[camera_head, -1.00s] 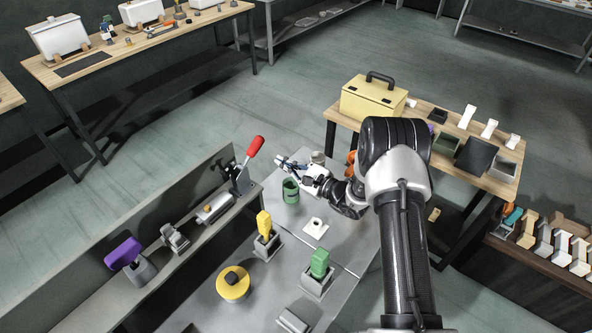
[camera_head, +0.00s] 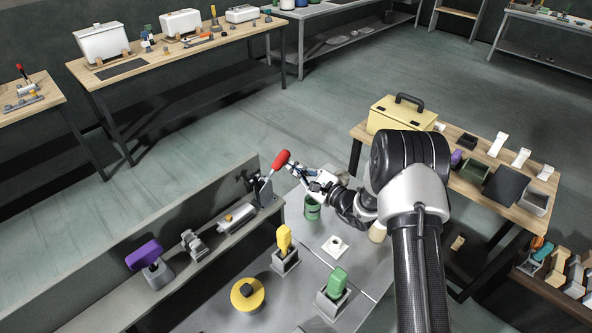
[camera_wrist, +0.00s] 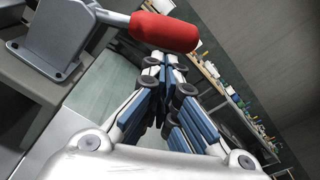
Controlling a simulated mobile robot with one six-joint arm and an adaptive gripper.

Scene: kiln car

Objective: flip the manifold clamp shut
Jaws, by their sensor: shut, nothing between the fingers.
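The clamp, a grey metal bracket (camera_head: 264,190) with a red handle (camera_head: 281,159), stands at the far end of the raised ledge in the head view. Its handle slants up to the right. In the wrist view, the red handle (camera_wrist: 164,31) is large at the top and the grey base plate (camera_wrist: 52,50) is at upper left. My gripper (camera_head: 292,166) is shut and empty, just right of the red handle. In the wrist view, its fingertips (camera_wrist: 171,68) sit just below the handle; I cannot tell whether they touch it.
On the ledge stand a silver cylinder (camera_head: 238,216), a small grey fixture (camera_head: 194,244) and a purple handle (camera_head: 144,254). The bench below holds a green cup (camera_head: 312,209), yellow (camera_head: 284,240) and green (camera_head: 337,282) handles, and a yellow disc (camera_head: 247,294).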

